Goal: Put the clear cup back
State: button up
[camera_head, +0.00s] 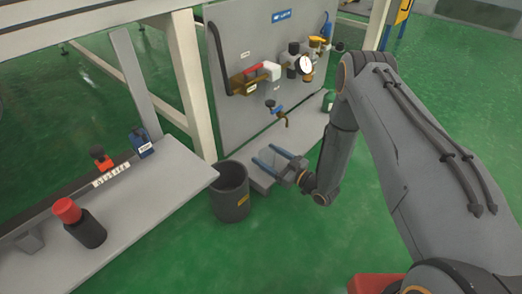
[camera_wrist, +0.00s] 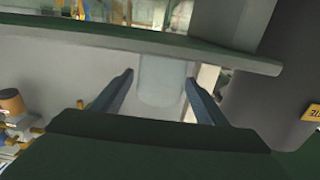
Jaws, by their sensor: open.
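My gripper (camera_head: 262,153) is open and reaches left over a low grey ledge, just right of the dark bin. In the wrist view its two blue-grey fingers (camera_wrist: 159,78) stand apart. A clear, pale cup (camera_wrist: 162,90) shows between them there, with a gap on each side. The cup is see-through and faint; I cannot make out its outline surely in the head view. I cannot tell whether it rests on the ledge (camera_head: 258,183).
A dark grey bin (camera_head: 231,190) with a yellow label stands left of my gripper. A grey panel (camera_head: 235,100) with valves and a gauge (camera_head: 303,66) rises behind. A grey bench (camera_head: 150,190) at left holds a red-capped black bottle (camera_head: 80,223). Green floor lies in front.

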aim_at(273, 159)
jog(key=p+v, duration=0.2)
jog(key=v, duration=0.6)
jog(key=shift+s+p, duration=0.1)
jog(key=shift+p, duration=0.3)
